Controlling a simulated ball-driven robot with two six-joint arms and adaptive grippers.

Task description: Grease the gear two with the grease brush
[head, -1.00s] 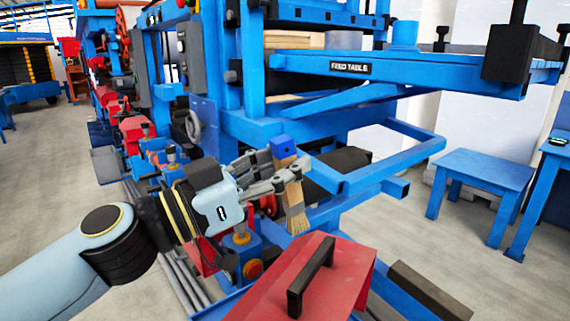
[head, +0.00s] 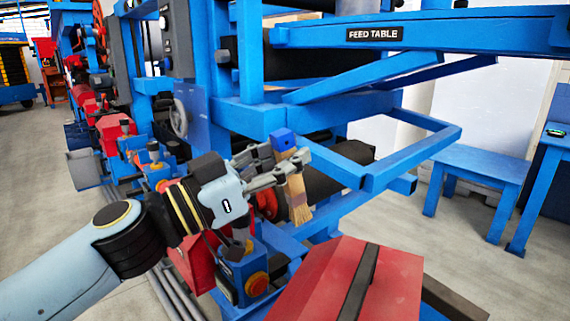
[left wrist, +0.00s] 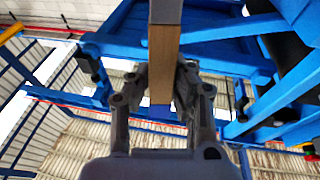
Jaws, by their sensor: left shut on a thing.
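The grease brush (head: 298,197) has a wooden handle with a blue end on top and pale bristles pointing down. My left gripper (head: 291,172) is shut on its handle and holds it nearly upright, slightly tilted, beside the blue machine frame. In the left wrist view the wooden handle (left wrist: 161,62) stands between the fingers of the gripper (left wrist: 161,88). A red round part (head: 266,203), possibly a gear, shows partly behind my gripper. I cannot tell which gear is gear two. The bristles appear apart from it. My right gripper is not in view.
A red cover with a dark handle strip (head: 398,283) lies in front, below the brush. The blue feed table (head: 440,37) overhangs above. A blue frame bar (head: 420,150) juts out right of the brush. A small blue table (head: 480,165) stands right; open floor lies between.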

